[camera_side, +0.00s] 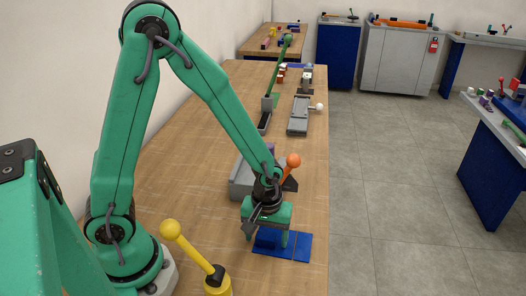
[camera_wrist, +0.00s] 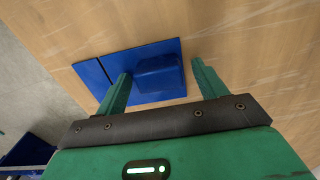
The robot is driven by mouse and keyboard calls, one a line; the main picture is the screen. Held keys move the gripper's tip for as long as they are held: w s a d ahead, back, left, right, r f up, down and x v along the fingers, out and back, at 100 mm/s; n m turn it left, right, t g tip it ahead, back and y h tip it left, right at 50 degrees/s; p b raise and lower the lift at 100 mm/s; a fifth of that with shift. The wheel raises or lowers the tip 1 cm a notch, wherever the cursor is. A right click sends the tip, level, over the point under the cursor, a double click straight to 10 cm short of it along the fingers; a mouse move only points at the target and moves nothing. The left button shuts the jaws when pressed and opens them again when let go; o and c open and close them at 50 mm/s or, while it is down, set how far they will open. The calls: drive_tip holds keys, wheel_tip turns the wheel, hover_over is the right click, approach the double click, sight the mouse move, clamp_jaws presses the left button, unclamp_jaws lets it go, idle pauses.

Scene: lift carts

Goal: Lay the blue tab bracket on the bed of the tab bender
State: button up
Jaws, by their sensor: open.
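The blue tab bracket (camera_side: 267,240) shows as a raised blue block on a flat blue plate (camera_side: 297,247) near the table's right edge. In the wrist view the block (camera_wrist: 158,70) stands on the plate (camera_wrist: 140,55); I cannot tell whether they are one piece. My gripper (camera_side: 266,238) points down over the plate, its green fingers open on either side of the block. In the wrist view my gripper (camera_wrist: 162,82) has the block between its fingers with visible gaps. Several lever machines stand on the table; I cannot tell which is the tab bender.
A grey machine with an orange-ball lever (camera_side: 293,161) stands just behind my gripper. A yellow-ball lever (camera_side: 187,245) stands in front. Farther back are a green-lever machine (camera_side: 277,82) and a grey white-knobbed fixture (camera_side: 298,117). Bare wood (camera_side: 190,155) lies left of these.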

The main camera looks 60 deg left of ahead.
sight(267, 235)
idle(0.3)
drive_tip(key=c, duration=1.3)
drive_tip(key=shift+r, duration=0.2)
drive_tip(key=shift+r, duration=1.15)
drive_tip(key=shift+s+d+r, duration=0.1)
drive_tip(key=shift+d+r, duration=0.1)
drive_tip(key=shift+r, duration=0.7)
drive_tip(key=s+d+r, duration=0.6)
drive_tip(key=s+d, duration=0.2)
drive_tip(key=shift+r, duration=0.3)
